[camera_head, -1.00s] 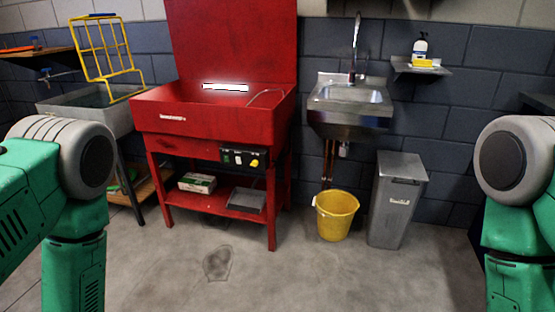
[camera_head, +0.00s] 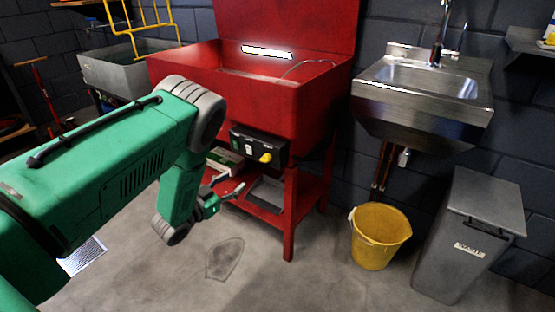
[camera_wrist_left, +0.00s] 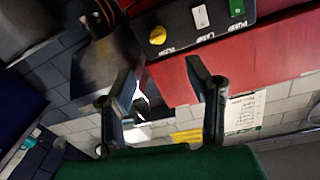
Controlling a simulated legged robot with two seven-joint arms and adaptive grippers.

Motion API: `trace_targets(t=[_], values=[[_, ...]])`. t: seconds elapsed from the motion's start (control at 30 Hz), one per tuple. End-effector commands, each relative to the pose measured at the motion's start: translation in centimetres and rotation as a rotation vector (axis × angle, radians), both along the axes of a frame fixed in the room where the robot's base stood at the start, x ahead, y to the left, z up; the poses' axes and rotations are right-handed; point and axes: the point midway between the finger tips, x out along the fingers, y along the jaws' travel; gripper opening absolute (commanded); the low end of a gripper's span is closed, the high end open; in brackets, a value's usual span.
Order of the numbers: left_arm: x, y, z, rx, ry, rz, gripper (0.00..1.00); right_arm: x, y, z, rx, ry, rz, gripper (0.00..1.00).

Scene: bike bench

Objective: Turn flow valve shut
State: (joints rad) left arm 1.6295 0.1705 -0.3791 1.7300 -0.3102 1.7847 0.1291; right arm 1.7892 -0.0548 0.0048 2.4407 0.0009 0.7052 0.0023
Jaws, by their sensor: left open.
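The yellow knob (camera_head: 266,157), likely the flow valve, sits at the right end of the black control panel (camera_head: 246,143) on the front of the red parts washer (camera_head: 215,80). My left gripper (camera_head: 230,187) is open and empty, in front of the washer, below and left of the knob. In the left wrist view the knob (camera_wrist_left: 157,35) shows on the panel, beyond the open fingers (camera_wrist_left: 165,68) and apart from them. White and green switches sit beside it on the panel. My right gripper is not in view.
The washer's lower shelf (camera_head: 262,200) holds a box and a grey tray. A yellow bucket (camera_head: 379,237) and a grey bin (camera_head: 468,240) stand to the right, below and beside the steel sink (camera_head: 425,90). The floor (camera_head: 300,285) in front is clear.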

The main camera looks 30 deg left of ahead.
Motion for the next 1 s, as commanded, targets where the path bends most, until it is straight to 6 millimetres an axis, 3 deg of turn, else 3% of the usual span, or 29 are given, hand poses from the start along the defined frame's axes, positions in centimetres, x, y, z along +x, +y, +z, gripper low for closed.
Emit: trace_targets(t=[0.17,0.6,0.8,1.0], values=[[2.5,-0.8,0.2,0.005,-0.005,-0.003,0.45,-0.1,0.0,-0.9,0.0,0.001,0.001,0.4],[11.2,-1.9,0.0,0.006,-0.002,-0.001,0.45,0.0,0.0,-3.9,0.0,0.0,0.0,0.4],[13.2,-2.1,0.1,0.005,0.0,-0.001,0.45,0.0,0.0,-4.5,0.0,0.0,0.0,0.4],[13.6,-2.2,0.3,0.006,0.001,0.0,0.45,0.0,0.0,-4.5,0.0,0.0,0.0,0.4]])
